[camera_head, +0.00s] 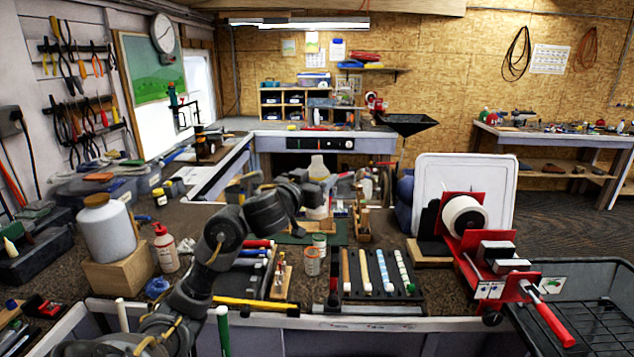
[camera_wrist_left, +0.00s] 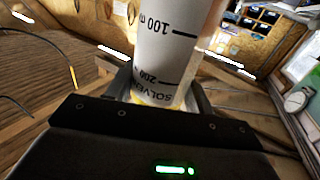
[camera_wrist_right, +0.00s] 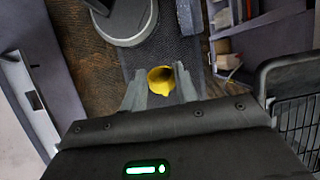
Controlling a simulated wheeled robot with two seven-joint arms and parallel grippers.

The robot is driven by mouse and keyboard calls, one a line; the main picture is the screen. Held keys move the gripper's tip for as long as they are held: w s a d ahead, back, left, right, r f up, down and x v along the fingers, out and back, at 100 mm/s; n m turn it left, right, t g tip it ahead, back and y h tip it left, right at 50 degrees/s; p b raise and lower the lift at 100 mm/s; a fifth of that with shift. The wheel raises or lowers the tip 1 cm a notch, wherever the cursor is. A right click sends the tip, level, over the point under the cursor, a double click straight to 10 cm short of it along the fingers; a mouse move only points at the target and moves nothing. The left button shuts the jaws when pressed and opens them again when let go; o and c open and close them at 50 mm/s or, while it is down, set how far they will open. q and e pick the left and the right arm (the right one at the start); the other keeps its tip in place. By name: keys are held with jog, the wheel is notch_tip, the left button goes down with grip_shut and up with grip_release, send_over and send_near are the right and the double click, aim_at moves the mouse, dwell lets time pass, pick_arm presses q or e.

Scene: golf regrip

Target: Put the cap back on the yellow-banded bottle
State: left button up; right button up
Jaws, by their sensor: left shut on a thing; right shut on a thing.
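In the left wrist view, my left gripper (camera_wrist_left: 155,100) is shut on a pale measuring bottle (camera_wrist_left: 178,45) with black volume marks and upside-down lettering. A yellow band shows low on it, near the fingers. In the head view, my left gripper (camera_head: 308,190) is near the middle, and a pale bottle (camera_head: 318,168) shows beside it. In the right wrist view, my right gripper (camera_wrist_right: 160,85) is shut on a small yellow cap (camera_wrist_right: 160,75), held at the fingertips. My right gripper cannot be made out in the head view. The cap and bottle are not seen together.
A white jug (camera_head: 106,232) stands on a wooden block at the left, with a red-topped bottle (camera_head: 165,250) beside it. Small cans (camera_head: 312,263) and a rack of grips (camera_head: 410,292) are on the bench. A red vise (camera_head: 490,250) and black wire basket (camera_head: 600,335) are at the right.

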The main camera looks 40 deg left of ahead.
pick_arm(q)
jog(key=o, duration=0.5)
jog(key=c, duration=0.7)
jog(key=shift+c, duration=0.3)
